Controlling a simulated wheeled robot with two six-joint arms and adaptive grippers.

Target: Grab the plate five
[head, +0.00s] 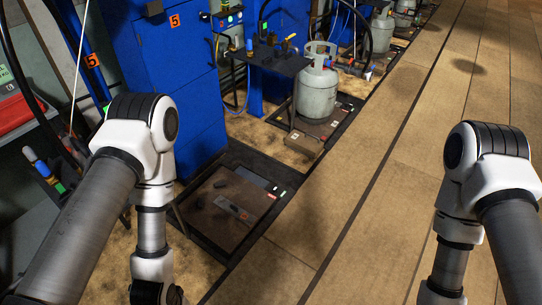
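An orange plate with a black 5 (175,21) is on the front of the tall blue cabinet (175,70) at the upper left. A second, smaller orange plate (92,60), also marked with what looks like a 5, shows tilted on a blue part further left. My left arm reaches down at the lower left, below and in front of both plates. My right arm reaches down at the lower right, far from them. Both arms run out of the bottom edge, so neither gripper's fingers show.
A low scale platform (232,205) lies on the floor in front of the cabinet. A grey gas cylinder (317,90) stands on another scale behind it, beside a small dark table (265,57). A red box (18,112) sits at the far left. The brown floor (370,215) on the right is clear.

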